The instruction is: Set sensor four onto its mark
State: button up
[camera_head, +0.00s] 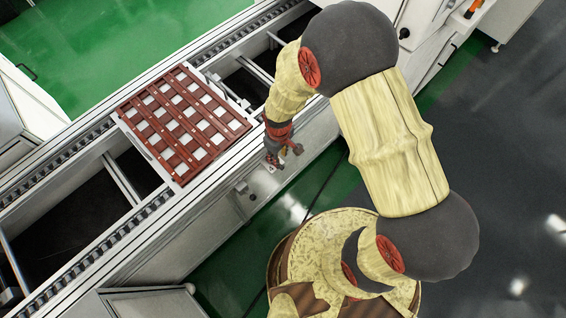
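My gripper (282,157) points down at the near side of the conveyor, right of the red tray. It is small and dark in this view, and I cannot tell whether its fingers are open or shut, or whether they hold anything. A small pale patch (268,167) shows beside the fingertips on the conveyor's side ledge. I cannot pick out sensor four or its mark with certainty; the gripper may hide them. The dark red slatted tray (163,148) lies across the conveyor, with several white squares showing between its slats.
The conveyor (120,257) runs diagonally from lower left to upper right, with roller rails along both sides. A small fitting (241,187) sits on its near side face. A grey cabinet (152,303) stands at the bottom left.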

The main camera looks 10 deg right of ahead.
notch_tip(320, 180, down, 7)
jog(key=shift+d+b, duration=0.1)
jog(key=shift+b, duration=0.75)
jog(key=shift+c, duration=0.6)
grip_shut()
